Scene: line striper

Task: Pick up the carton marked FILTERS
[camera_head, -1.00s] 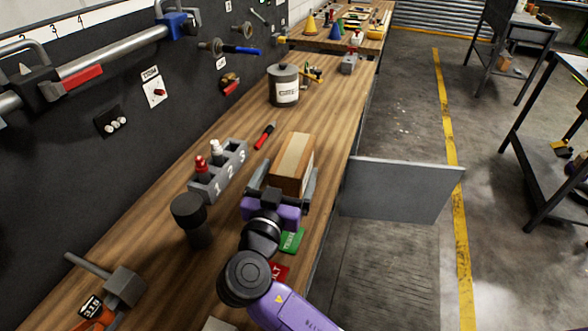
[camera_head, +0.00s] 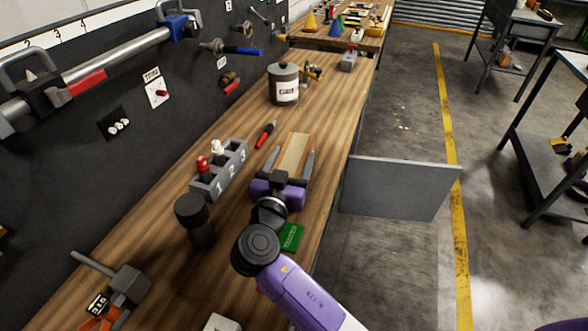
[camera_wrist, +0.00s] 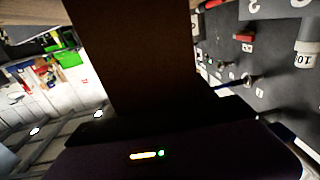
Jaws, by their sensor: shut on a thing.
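A brown carton (camera_head: 296,151) with a paler strip along its top sits between the two fingers of my gripper (camera_head: 293,165), at the right side of the wooden bench. The fingers lie along its left and right sides, and the gripper is shut on it. No FILTERS marking can be read on the faces in view. In the wrist view the carton (camera_wrist: 135,55) is a dark brown face close to the camera, filling the upper middle. Its underside is hidden, so I cannot tell whether it touches the bench.
A grey numbered rack (camera_head: 220,170) and a black cylinder (camera_head: 195,220) stand to the left. A green card (camera_head: 292,237) lies nearer me. A red-handled tool (camera_head: 265,134) and a grey canister (camera_head: 284,84) are farther back. A grey panel (camera_head: 395,188) extends beyond the bench's right edge.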

